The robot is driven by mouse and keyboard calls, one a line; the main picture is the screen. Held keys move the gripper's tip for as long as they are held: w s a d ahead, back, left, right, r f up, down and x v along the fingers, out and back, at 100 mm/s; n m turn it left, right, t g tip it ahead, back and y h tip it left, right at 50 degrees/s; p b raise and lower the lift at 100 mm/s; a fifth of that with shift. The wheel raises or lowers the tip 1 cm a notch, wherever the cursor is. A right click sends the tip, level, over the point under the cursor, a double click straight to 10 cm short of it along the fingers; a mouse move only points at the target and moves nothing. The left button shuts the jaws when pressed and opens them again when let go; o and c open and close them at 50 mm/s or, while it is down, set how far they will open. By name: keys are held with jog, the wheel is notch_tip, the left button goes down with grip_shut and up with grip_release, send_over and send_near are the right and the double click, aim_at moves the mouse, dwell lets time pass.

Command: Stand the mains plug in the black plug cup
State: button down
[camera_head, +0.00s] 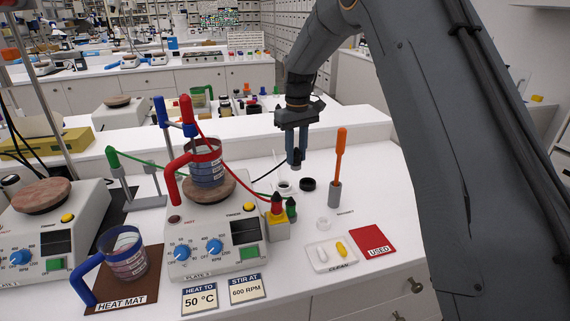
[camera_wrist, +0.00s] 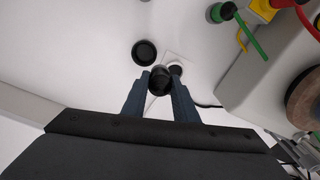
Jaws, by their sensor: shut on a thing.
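My gripper (camera_head: 296,163) points down over the white bench and is shut on the black mains plug (camera_wrist: 160,79), whose body shows between the fingertips in the wrist view. In the head view the plug (camera_head: 297,153) is mostly hidden by the fingers, and a black cable runs to it from the left. The black plug cup (camera_head: 308,184) is a low round cup on the bench, just below and right of the gripper. In the wrist view the cup (camera_wrist: 144,52) is open and empty-looking, slightly beyond and left of the held plug. The plug appears above the bench, apart from the cup.
A white socket (camera_head: 284,188) with a dark centre sits left of the cup. Plate 2 (camera_head: 214,240) carries a blue jar (camera_head: 206,165) at the left. An orange-handled tool (camera_head: 340,155) stands in a grey holder to the right.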

jog(key=d+m, duration=0.1)
jog(key=d+r+m, duration=0.1)
jog(key=d, duration=0.1)
jog(key=d+m, duration=0.1)
jog(key=shift+w+d+r+p, duration=0.15)
jog(key=shift+r+p, duration=0.1)
jog(key=shift+p, duration=0.15)
jog(key=shift+f+b, duration=0.9)
jog(key=shift+f, duration=2)
jog(key=shift+f, duration=1.25)
jog(key=c, duration=1.3)
grip_release()
jog(key=shift+c, duration=0.2)
jog(key=shift+r, duration=0.1)
